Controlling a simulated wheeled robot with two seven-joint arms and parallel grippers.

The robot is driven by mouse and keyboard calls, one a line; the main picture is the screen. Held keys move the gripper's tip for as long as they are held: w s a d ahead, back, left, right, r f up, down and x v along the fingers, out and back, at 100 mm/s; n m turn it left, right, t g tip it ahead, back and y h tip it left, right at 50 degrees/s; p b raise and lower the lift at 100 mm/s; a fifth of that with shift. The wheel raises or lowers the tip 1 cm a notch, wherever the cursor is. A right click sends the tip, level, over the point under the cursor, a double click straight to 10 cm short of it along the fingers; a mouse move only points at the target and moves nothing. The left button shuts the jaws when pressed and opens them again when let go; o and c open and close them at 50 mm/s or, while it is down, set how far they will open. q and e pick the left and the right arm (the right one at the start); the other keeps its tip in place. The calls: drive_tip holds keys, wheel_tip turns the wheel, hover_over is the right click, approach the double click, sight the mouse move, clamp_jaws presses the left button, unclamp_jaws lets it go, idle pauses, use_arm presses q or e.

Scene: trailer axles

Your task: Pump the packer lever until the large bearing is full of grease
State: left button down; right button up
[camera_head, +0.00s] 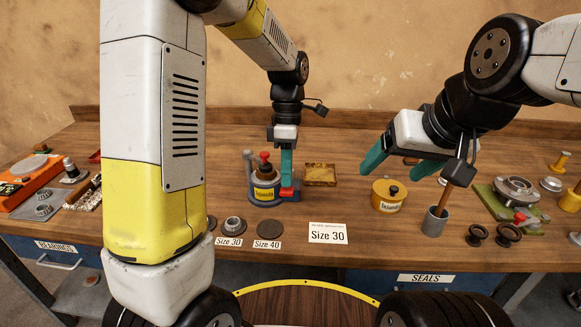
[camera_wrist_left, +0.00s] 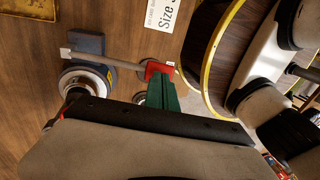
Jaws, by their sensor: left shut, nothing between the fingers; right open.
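The packer (camera_head: 265,190) stands on the bench, with a blue base, a yellow label and a red knob above a dark cone. Its lever (camera_wrist_left: 115,62) is a grey bar with a red grip (camera_head: 287,192), which also shows in the left wrist view (camera_wrist_left: 154,68). My left gripper (camera_head: 287,172) points down with green fingers closed and empty, its tips at the red grip; I cannot tell whether they touch it. The large bearing is not clearly visible in the packer. My right gripper (camera_head: 400,165) is open and empty above the bench to the right.
A yellow tub (camera_head: 388,198) and a grey cup (camera_head: 434,220) with a wooden handle stand below my right gripper. A shallow tray (camera_head: 320,174) lies behind the packer. A green board (camera_head: 488,203) holds a hub at right.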

use_arm(q)
drive_tip(key=shift+s+f, duration=0.1)
drive_tip(key=shift+f, duration=0.25)
